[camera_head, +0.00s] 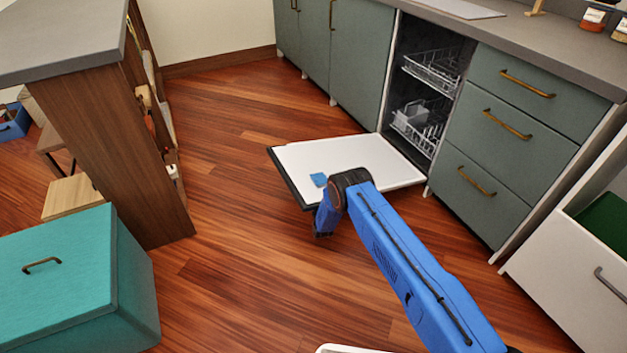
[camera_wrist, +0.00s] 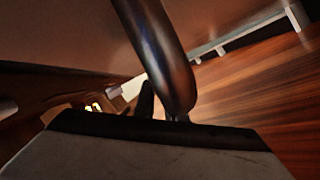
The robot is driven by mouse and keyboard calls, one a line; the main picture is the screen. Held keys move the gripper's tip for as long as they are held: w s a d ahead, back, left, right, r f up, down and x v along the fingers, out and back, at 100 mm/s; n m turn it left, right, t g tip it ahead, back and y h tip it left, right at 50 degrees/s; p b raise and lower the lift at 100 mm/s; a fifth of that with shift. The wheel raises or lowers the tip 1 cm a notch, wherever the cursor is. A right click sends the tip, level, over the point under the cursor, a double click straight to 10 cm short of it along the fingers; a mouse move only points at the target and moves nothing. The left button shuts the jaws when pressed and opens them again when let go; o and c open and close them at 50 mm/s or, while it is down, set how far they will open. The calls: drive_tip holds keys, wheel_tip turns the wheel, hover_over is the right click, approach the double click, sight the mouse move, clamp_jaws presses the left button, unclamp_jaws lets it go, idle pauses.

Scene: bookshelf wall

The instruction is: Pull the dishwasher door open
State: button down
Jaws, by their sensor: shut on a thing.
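The dishwasher door (camera_head: 345,155) is swung down and lies about level, its white inner face up, in front of the open dishwasher cavity (camera_head: 408,80). My gripper (camera_head: 321,233) is at the door's front edge, low and partly hidden by my blue arm. In the wrist view, a dark metal handle bar (camera_wrist: 155,45) runs down to my gripper (camera_wrist: 165,125), which is shut on it. The exact contact is hidden. The door's outer face appears to fill the top of the wrist view.
Wire racks (camera_head: 425,120) sit inside the dishwasher. Drawers (camera_head: 505,120) stand to its right and cabinets (camera_head: 330,50) to its left. A wooden island (camera_head: 120,140) and a teal box (camera_head: 75,280) are at the left. Wood floor (camera_head: 230,200) is clear between.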

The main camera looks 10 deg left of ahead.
drive_tip(key=shift+w+d, duration=0.3)
drive_tip(key=shift+d, duration=0.05)
drive_tip(key=c, duration=2.2)
unclamp_jaws()
drive_tip(key=o, duration=0.4)
drive_tip(key=shift+w+d+f, duration=0.1)
drive_tip(key=shift+w, duration=0.05)
drive_tip(key=shift+a, duration=0.2)
drive_tip(key=shift+s, duration=0.25)
drive_tip(key=v, duration=1.7)
